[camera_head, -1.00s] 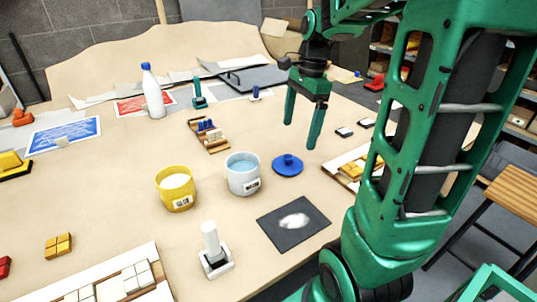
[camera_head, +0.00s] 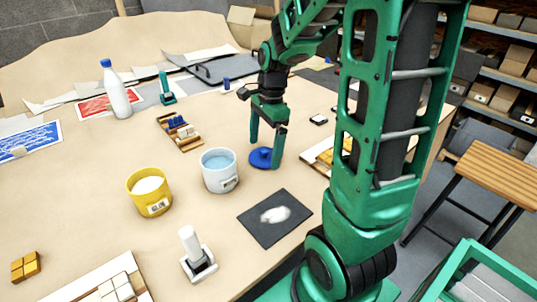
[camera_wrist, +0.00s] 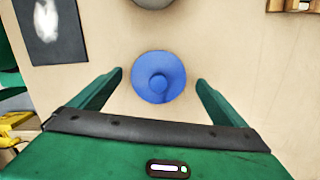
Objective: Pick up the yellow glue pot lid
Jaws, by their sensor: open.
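The lid in view is a round blue lid (camera_head: 259,160) with a knob, lying flat on the table; I see no yellow lid. The yellow pot (camera_head: 149,194), labelled GLUE, stands to the left with pale contents and no lid on it. My gripper (camera_head: 265,154) is open and points down at the blue lid. In the wrist view the blue lid (camera_wrist: 158,77) shows between the two spread fingers of my gripper (camera_wrist: 160,80), with a gap on each side. I cannot tell the exact height of the fingertips over the table.
A white pot of water (camera_head: 220,172) stands just left of the blue lid. A dark mat (camera_head: 254,230) with a white patch lies in front. A brush-like white tool in a stand (camera_head: 198,258) is nearer. A wooden tray (camera_head: 180,132) and a white bottle (camera_head: 116,93) are behind.

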